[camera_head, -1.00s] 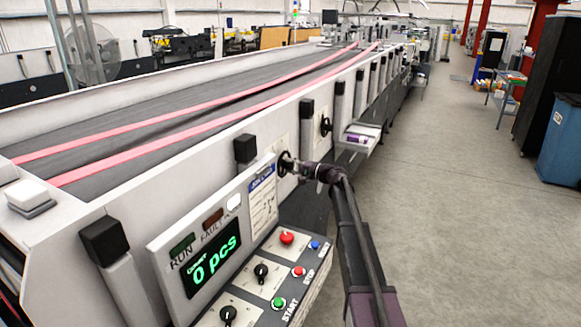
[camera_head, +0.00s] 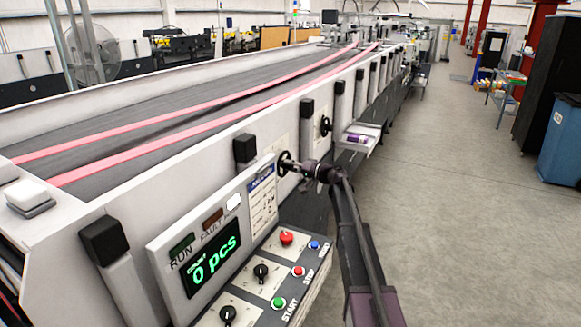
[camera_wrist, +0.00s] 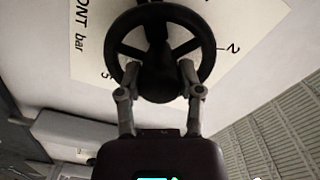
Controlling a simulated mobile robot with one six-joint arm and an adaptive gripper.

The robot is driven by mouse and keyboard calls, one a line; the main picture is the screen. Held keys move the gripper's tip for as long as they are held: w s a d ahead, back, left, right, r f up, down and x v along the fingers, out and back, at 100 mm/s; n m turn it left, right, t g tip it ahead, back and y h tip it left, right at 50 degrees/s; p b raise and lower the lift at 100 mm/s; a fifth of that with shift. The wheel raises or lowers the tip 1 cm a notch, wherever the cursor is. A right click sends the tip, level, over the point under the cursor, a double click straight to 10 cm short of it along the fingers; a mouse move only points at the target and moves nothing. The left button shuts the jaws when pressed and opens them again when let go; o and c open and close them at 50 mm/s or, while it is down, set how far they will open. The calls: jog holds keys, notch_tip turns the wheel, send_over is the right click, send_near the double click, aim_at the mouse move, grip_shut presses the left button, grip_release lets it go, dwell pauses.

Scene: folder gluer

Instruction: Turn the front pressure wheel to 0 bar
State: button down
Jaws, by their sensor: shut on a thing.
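The front pressure wheel (camera_head: 283,163) is a small black handwheel on the machine's side, just beyond the control panel. In the wrist view the wheel (camera_wrist: 157,52) is spoked, in front of a white plate (camera_wrist: 255,22) reading "ONT bar", with a 2 at right and a 5 at lower left. My gripper (camera_wrist: 159,76) is shut on the wheel, one finger on each side of its dark hub. In the head view my gripper (camera_head: 297,167) reaches the wheel from the right. The other scale marks are hidden or too small to read.
A second black handwheel (camera_head: 325,126) sits farther along the machine's side. The control panel (camera_head: 215,257) with a "0 pcs" display, buttons and knobs is close on the near left. A small shelf (camera_head: 361,139) juts out behind my arm.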

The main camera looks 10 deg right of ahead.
jog(key=shift+w+a+r, duration=0.1)
jog(key=shift+w+r, duration=0.05)
jog(key=shift+w, duration=0.1)
jog(key=shift+c, duration=2)
grip_release()
jog(key=shift+o, duration=0.7)
jog(key=shift+a, duration=0.1)
jog(key=shift+s, duration=0.15)
jog(key=shift+s+d, duration=0.25)
jog(key=shift+d, duration=0.15)
jog(key=v, duration=1.1)
jog(key=shift+w, duration=0.1)
